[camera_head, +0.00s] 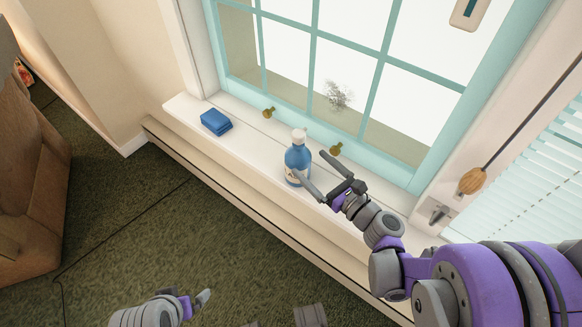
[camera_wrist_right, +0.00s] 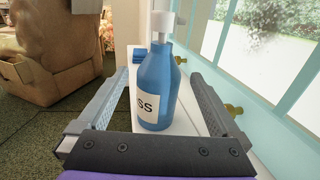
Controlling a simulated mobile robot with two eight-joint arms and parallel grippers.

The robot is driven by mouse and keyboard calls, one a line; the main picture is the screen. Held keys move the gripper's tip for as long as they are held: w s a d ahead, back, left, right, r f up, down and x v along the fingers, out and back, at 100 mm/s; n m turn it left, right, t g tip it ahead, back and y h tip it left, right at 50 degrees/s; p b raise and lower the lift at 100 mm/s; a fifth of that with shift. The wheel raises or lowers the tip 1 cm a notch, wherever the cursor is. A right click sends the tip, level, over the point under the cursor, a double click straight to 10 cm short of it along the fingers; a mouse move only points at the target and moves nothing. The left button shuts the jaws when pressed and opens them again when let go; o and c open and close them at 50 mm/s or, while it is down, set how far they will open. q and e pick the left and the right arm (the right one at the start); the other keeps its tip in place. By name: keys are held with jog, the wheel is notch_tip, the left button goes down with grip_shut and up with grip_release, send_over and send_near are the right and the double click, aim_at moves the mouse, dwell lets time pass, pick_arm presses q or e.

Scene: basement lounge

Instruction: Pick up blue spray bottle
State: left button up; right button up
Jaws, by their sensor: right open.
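The blue spray bottle (camera_head: 298,160) with a white pump top stands upright on the white window sill. In the right wrist view the bottle (camera_wrist_right: 154,92) stands between the two open fingers, with part of a white label showing. My right gripper (camera_head: 312,172) is open, its fingers reaching along the sill towards the bottle from the right. I cannot tell whether a finger touches it. My left gripper (camera_head: 202,300) is low in the head view, over the green carpet and away from the sill; its jaw opening does not show clearly.
A blue folded cloth or sponge (camera_head: 216,122) lies on the sill (camera_head: 255,150) left of the bottle. Brass window latches (camera_head: 268,112) stick out near the teal window frame (camera_head: 345,45) behind it. A wooden blind pull (camera_head: 472,181) hangs at right. A brown armchair (camera_head: 30,170) stands at left.

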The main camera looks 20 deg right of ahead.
aim_at(306, 159)
jog(key=x, duration=0.4)
jog(key=shift+w, duration=0.1)
jog(key=x, duration=0.2)
jog(key=f+b+x, duration=0.1)
jog(key=x, duration=0.2)
jog(key=shift+w+a, duration=0.1)
jog(key=shift+w, duration=0.05)
grip_shut()
